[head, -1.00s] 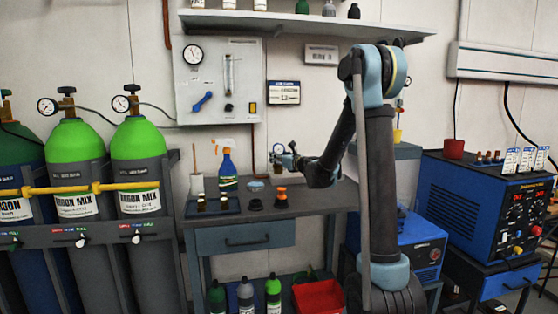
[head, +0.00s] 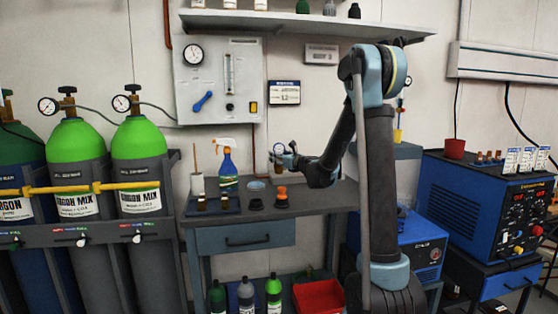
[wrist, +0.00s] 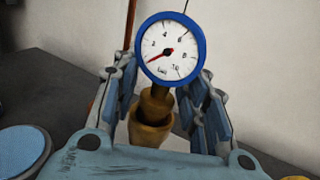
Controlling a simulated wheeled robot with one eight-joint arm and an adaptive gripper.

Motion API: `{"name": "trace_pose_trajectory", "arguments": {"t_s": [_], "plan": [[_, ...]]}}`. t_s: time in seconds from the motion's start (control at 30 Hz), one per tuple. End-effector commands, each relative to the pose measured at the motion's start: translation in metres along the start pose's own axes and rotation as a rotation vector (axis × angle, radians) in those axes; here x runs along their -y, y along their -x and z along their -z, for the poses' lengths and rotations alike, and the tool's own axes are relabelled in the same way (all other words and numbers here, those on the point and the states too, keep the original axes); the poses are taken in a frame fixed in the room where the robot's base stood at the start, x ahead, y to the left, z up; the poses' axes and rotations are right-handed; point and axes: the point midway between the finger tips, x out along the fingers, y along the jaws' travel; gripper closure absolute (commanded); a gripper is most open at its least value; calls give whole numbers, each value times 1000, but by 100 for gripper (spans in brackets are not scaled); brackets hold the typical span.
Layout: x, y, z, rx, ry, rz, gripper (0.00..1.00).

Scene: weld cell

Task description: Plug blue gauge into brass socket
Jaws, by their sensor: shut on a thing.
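The blue gauge (wrist: 171,51) has a blue rim and a white dial with a red needle. It faces the camera, roughly upright, between the fingers of my gripper (wrist: 168,108) in the wrist view. My gripper is shut on it. A brass stem (wrist: 157,101) runs down below the dial to a wider brass piece (wrist: 150,134). I cannot tell whether this wider piece is the socket or part of the gauge, nor whether they are joined. In the head view, my gripper (head: 284,160) is small above the bench, with the gauge (head: 279,149) at its tip.
The grey bench (head: 325,197) carries an orange-and-black part (head: 281,197), a pale blue disc (head: 256,185), a spray bottle (head: 228,168) and a white pot (head: 197,184). A dark tray (head: 237,211) holds small brass-topped parts. A wall panel (head: 250,55) stands behind.

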Motion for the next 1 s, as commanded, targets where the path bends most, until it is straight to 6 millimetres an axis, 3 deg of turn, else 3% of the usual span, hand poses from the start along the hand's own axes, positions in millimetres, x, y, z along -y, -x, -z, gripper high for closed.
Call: {"name": "trace_pose_trajectory", "arguments": {"t_s": [0.73,0.77,1.0], "plan": [[1,0,11,0,0,1,94],[1,0,11,0,0,1,54],[1,0,11,0,0,1,51]]}}
